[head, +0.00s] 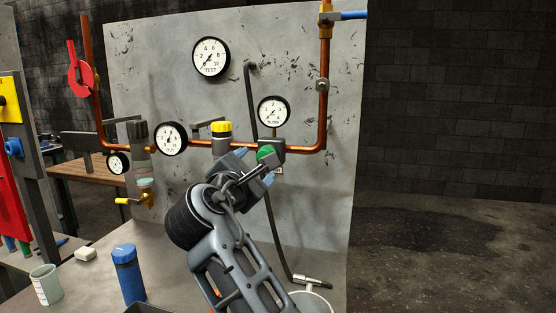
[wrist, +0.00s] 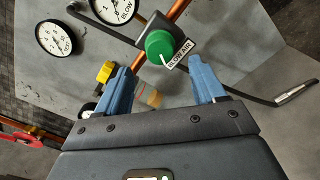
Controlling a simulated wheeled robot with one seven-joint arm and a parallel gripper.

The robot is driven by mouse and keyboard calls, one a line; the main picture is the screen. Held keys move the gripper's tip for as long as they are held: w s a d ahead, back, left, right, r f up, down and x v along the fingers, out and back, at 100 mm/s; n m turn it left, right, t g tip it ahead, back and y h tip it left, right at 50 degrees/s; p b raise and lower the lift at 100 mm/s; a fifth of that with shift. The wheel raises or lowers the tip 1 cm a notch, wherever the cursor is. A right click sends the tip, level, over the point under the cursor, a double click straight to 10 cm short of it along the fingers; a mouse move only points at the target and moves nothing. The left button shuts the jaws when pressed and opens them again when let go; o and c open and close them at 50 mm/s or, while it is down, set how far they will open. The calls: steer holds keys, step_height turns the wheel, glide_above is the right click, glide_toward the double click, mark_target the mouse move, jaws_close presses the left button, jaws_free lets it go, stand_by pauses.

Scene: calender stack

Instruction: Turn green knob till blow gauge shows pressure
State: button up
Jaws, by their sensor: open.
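The green knob (head: 266,154) sits on a grey block on the copper pipe, below the BLOW gauge (head: 273,111). The gauge's needle appears to point to the lower left, near the low end. In the wrist view the green knob (wrist: 158,44) has a white mark near its lower edge and a BLOW AIR label beside it. The BLOW gauge (wrist: 115,8) is cut off at the top there. My gripper (head: 255,166) is open and empty. In the wrist view its blue fingers (wrist: 157,72) stand apart on either side of the knob's line, with the knob beyond their tips.
A yellow-capped valve (head: 221,133) stands left of the knob on the copper pipe (head: 322,120). The TEST gauge (head: 211,57) is higher on the panel (head: 160,60). A dark hose (head: 273,225) hangs below. A blue bottle (head: 128,275) and a beaker (head: 46,285) stand lower left.

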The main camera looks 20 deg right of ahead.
mark_target(264, 150)
steer(key=p+x, duration=0.1)
steer(key=x, duration=0.6)
steer(key=shift+w+f, duration=0.1)
steer(key=shift+c, duration=0.5)
steer(key=c, duration=0.9)
